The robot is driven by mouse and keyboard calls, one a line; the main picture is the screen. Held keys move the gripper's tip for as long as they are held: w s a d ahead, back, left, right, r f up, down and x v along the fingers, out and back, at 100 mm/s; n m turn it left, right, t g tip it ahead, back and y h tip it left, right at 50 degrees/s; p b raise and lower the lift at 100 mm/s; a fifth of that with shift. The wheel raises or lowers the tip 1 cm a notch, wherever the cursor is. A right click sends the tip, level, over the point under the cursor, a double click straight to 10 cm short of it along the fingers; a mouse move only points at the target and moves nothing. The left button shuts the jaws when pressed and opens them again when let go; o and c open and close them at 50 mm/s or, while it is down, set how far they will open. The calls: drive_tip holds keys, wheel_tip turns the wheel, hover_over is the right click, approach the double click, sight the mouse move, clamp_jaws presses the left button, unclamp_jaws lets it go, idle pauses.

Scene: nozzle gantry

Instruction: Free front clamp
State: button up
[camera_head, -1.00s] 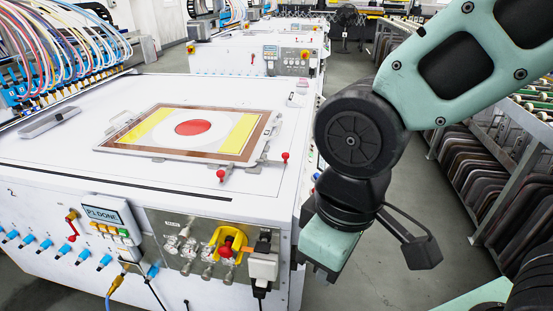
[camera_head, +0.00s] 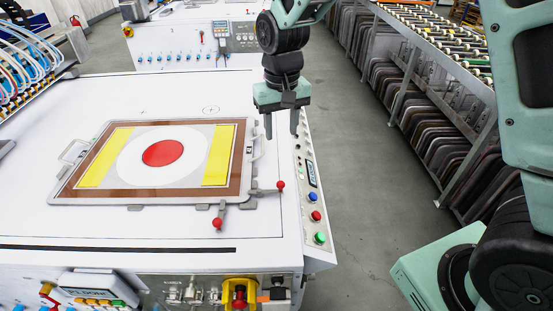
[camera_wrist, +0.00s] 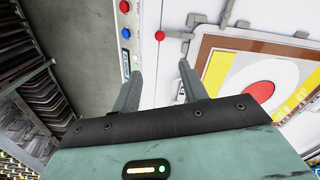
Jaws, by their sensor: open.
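The front clamp (camera_head: 217,223) is a small lever with a red ball tip at the front edge of the framed panel (camera_head: 120,193). A second red-ball clamp (camera_head: 281,186) sits at the panel's right side, its lever pointing right. My gripper (camera_head: 281,133) is open and empty, pointing down above the table's right edge, beyond both clamps. In the wrist view my gripper's fingers (camera_wrist: 160,70) are apart, with a red ball (camera_wrist: 160,36) showing beyond them. The panel, brown-bordered with yellow strips and a red disc, shows at the right there.
The white table (camera_head: 270,215) is bare around the panel. Coloured buttons (camera_head: 317,215) line its right edge. A grey floor aisle (camera_head: 375,180) separates it from a rack of dark screens (camera_head: 400,90). Cables (camera_head: 25,60) hang at the left.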

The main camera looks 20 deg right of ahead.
sight(281, 183)
wheel_tip(281, 183, down, 17)
drive_tip(key=p, duration=0.3)
drive_tip(key=shift+f, duration=0.1)
drive_tip(key=shift+s, duration=0.1)
clamp_jaws()
